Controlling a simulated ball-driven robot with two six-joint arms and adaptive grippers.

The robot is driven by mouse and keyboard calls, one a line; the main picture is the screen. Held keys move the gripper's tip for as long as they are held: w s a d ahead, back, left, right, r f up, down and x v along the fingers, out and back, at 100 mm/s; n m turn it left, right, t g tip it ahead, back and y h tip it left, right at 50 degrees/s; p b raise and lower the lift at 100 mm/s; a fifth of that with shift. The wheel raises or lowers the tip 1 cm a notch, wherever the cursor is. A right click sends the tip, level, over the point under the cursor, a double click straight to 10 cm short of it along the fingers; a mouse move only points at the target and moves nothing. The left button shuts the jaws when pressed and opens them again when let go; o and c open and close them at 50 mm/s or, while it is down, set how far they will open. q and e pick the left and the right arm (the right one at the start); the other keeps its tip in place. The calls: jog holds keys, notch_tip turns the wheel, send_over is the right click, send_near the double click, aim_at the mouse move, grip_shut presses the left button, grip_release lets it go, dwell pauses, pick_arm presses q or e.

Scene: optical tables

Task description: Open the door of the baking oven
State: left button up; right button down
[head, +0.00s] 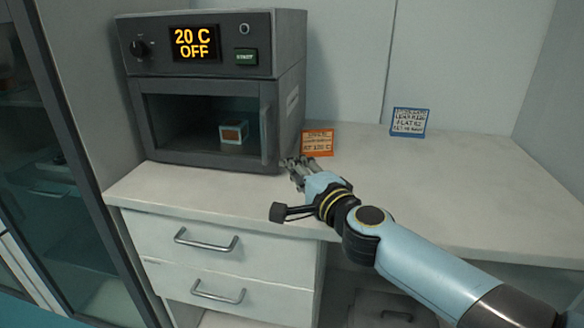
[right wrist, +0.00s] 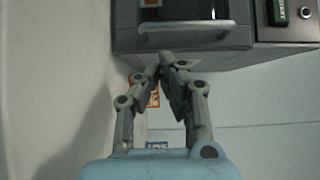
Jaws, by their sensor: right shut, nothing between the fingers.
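The baking oven (head: 205,124) stands at the back left of the white counter, its display reading 20 C OFF. Its dark glass door (head: 185,122) looks shut, and a small box shows behind the glass. The vertical door handle (head: 265,130) is on the door's right side; in the right wrist view the handle (right wrist: 183,30) lies beyond the fingertips. My right gripper (head: 290,162) is shut and empty, just right of and in front of the oven's lower right corner; it also shows in the right wrist view (right wrist: 168,62). My left gripper is not in view.
An orange sign (head: 317,142) stands close behind my right gripper, and a blue sign (head: 409,122) stands farther right. The counter (head: 470,190) is otherwise clear on the right. Drawers with handles (head: 205,240) are below, and a glass cabinet (head: 60,190) is at left.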

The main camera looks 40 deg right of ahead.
aim_at(271, 148)
jog(key=w, duration=0.4)
jog(key=w+d, duration=0.1)
jog(key=w, duration=0.2)
jog(key=shift+f, duration=0.1)
